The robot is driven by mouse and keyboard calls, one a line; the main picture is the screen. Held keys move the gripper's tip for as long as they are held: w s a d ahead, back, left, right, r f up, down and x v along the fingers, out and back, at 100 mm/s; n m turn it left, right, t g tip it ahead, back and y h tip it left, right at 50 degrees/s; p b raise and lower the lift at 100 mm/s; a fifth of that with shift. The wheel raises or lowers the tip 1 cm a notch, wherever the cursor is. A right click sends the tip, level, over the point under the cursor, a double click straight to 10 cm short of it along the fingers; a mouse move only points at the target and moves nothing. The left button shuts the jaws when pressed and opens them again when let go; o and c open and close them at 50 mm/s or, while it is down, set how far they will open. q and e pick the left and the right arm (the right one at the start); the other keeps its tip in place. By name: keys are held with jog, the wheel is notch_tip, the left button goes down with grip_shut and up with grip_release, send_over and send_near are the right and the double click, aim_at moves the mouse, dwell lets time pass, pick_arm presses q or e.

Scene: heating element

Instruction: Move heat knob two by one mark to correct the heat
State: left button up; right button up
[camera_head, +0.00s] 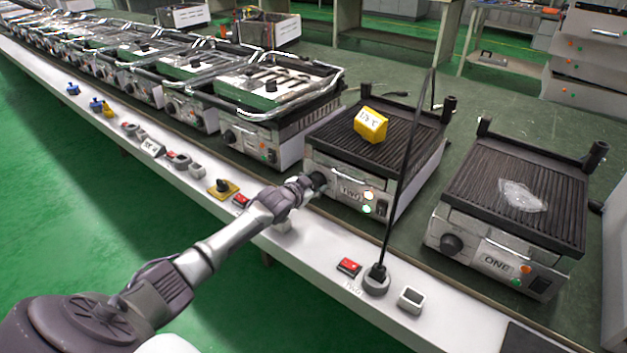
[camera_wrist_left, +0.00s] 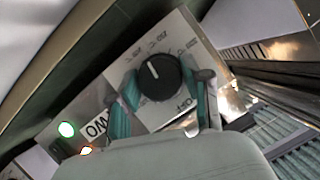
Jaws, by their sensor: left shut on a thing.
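Heating unit two (camera_head: 352,192) has a ribbed black top and a silver front with a "TWO" label and lit green and orange-white lamps. Its heat knob (camera_wrist_left: 159,76) is black and round with a white pointer line, and printed marks surround it. My left gripper (camera_head: 310,185) reaches the knob at the left of unit two's front. In the left wrist view its two fingers (camera_wrist_left: 166,88) stand on either side of the knob, shut on it. In the head view the gripper mostly hides the knob. My right gripper is not in view.
A yellow block (camera_head: 370,124) lies on unit two's top. Unit one (camera_head: 497,262), with a clear lump (camera_head: 522,196) on its grill, stands to the right. A black cable rises from a socket (camera_head: 376,284) in front. More units stand to the left.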

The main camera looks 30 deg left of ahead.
pick_arm(q)
jog(key=o, duration=1.2)
jog(key=shift+c, duration=0.2)
jog(key=shift+s, duration=0.1)
jog(key=v, duration=1.1)
jog(key=shift+s, duration=0.35)
jog(key=shift+d+r, duration=0.1)
jog(key=shift+r, duration=0.05)
